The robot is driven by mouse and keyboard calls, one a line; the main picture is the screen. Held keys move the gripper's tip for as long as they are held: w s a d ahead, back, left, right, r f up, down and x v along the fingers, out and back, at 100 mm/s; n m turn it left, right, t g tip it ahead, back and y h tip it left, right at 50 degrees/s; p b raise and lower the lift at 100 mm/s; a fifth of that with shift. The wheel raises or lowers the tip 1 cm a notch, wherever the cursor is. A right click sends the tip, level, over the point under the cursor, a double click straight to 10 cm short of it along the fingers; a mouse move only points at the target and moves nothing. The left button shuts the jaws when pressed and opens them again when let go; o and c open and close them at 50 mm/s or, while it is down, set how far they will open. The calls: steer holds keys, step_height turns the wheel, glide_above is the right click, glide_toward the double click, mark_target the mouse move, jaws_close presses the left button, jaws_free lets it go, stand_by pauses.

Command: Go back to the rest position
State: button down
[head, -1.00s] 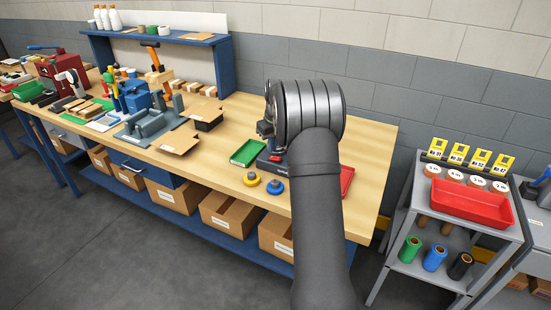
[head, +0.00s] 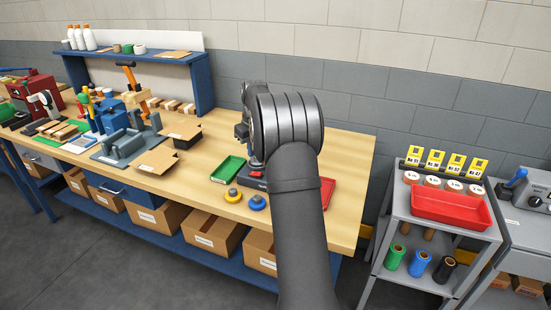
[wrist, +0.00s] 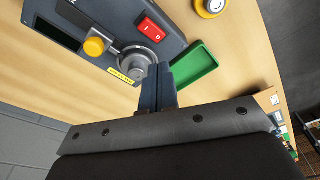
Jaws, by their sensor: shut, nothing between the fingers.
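My gripper (wrist: 160,88) shows in the wrist view with its fingers together and nothing between them. It is over the front of a grey device with a red switch (wrist: 151,29), a grey dial (wrist: 134,68) and a yellow knob (wrist: 94,46). The fingertips overlap the dial's edge in the picture; I cannot tell whether they touch it. In the head view my arm reaches over the workbench (head: 345,190), and its wrist hides most of the device and the fingertips.
A green tray (wrist: 196,68) lies right beside the device. Yellow (head: 233,195) and blue (head: 257,202) round pieces sit near the bench's front edge. A red tray (head: 327,191) is partly behind my arm. A cart with a red bin (head: 450,209) stands at right.

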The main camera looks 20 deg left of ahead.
mark_target(252, 172)
step_height(252, 172, down, 7)
steer(key=shift+r, duration=0.1)
stand_by(0.3)
steer(key=shift+r, duration=0.1)
steer(key=shift+r, duration=3.9)
steer(key=d+f+n, duration=0.1)
steer(key=d, duration=0.2)
steer(key=d+f+n+y, duration=0.1)
steer(key=d+f, duration=0.1)
steer(key=d, duration=0.1)
steer(key=d+f+n+y, duration=0.1)
steer(key=d, duration=0.2)
steer(key=shift+w+d+f+g, duration=0.25)
steer(key=shift+f+g, duration=0.05)
steer(key=shift+f, duration=0.05)
